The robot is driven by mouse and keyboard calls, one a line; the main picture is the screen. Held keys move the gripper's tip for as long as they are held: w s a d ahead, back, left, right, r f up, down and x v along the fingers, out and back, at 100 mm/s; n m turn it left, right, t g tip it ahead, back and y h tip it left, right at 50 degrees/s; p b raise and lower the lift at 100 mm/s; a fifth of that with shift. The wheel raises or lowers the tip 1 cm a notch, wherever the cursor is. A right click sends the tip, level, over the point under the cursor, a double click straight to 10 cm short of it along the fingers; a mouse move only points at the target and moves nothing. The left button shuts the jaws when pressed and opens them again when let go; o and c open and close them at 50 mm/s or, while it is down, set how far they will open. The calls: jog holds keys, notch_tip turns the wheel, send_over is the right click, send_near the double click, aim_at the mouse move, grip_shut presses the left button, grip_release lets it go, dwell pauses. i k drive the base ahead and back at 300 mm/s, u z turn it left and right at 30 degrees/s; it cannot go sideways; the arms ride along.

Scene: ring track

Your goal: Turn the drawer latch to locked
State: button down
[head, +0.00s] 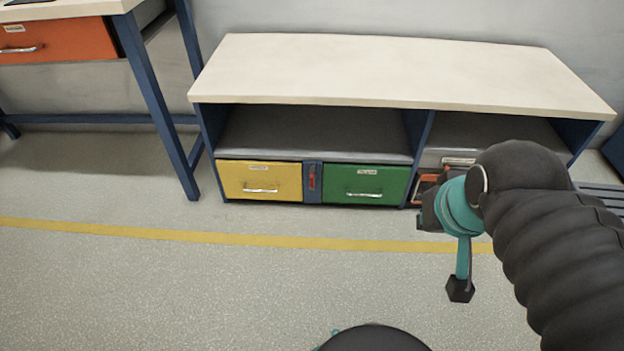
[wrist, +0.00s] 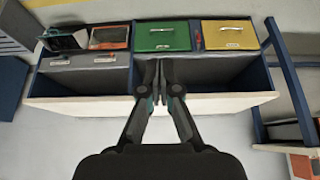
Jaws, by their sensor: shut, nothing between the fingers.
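The drawer latch (head: 312,178) is a small red handle on a blue post between two drawers of the low bench, and it looks upright. The yellow drawer (head: 260,178) is on its left and the green drawer (head: 365,174) on its right; both look shut. In the wrist view, which is upside down, the latch (wrist: 198,38) is tiny between the green and yellow drawers. My gripper (wrist: 153,70) is shut and empty, apart from the latch. In the head view my gripper (head: 428,212) is right of the latch, mostly hidden by my wrist.
The low bench (head: 400,70) has a pale top and open shelf space above the drawers. An orange-fronted item (head: 425,187) sits in its right bay, partly hidden. A blue-legged table (head: 160,90) with an orange drawer (head: 55,42) stands left. The floor in front is clear, with a yellow line (head: 200,236).

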aim_at(312, 177)
jog(key=z, duration=1.8)
jog(key=k, duration=1)
jog(key=u, duration=1.25)
jog(key=i, duration=0.5)
